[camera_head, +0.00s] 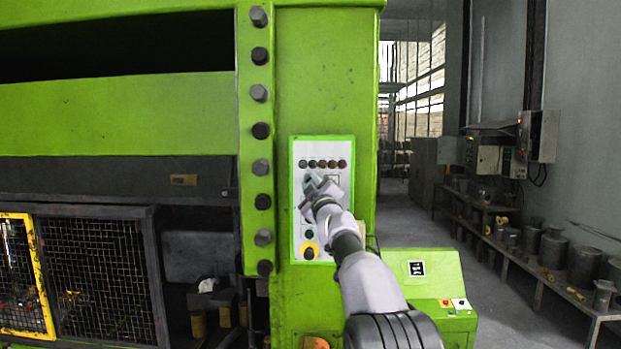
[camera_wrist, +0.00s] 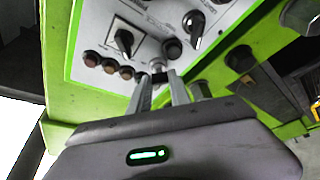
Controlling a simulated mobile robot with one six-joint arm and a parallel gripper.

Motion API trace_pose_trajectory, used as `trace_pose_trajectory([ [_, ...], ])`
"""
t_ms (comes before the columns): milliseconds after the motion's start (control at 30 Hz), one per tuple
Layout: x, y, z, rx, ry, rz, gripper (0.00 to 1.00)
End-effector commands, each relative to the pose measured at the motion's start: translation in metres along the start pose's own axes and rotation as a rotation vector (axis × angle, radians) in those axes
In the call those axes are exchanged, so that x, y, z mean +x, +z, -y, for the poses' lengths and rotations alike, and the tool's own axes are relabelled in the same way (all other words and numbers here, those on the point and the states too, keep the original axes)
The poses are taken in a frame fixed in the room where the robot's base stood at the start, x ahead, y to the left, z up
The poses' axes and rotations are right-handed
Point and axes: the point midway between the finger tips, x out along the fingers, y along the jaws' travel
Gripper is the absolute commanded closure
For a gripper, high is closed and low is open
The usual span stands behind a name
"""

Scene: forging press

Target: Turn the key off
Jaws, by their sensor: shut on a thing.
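The control panel (camera_head: 298,210) is a light plate on the green press, and it fills the top of the wrist view (camera_wrist: 95,30). My gripper (camera_head: 320,185) is at the panel's upper part, just below a row of lamps. In the wrist view my gripper's two fingers (camera_wrist: 162,78) are close together at the panel, shut on a small grey piece that seems to be the key (camera_wrist: 158,67). The fingers hide most of it, and I cannot tell its angle. A dark round knob (camera_wrist: 172,48) sits just beyond the fingertips.
Black selector switches (camera_wrist: 125,40) (camera_wrist: 195,22) flank the fingers. Brown lamps (camera_wrist: 109,65) lie close at the left. A green console (camera_head: 425,275) stands at the lower right. The aisle (camera_head: 405,215) is free.

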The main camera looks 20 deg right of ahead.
Motion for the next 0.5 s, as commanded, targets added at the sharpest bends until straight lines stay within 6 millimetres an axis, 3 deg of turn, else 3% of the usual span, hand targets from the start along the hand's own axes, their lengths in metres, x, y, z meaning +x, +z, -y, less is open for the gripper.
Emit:
trace_pose_trajectory([
  [500, 0.0006, -0.0024, -0.0058, -0.433, -0.175, -0.002, 1.00],
])
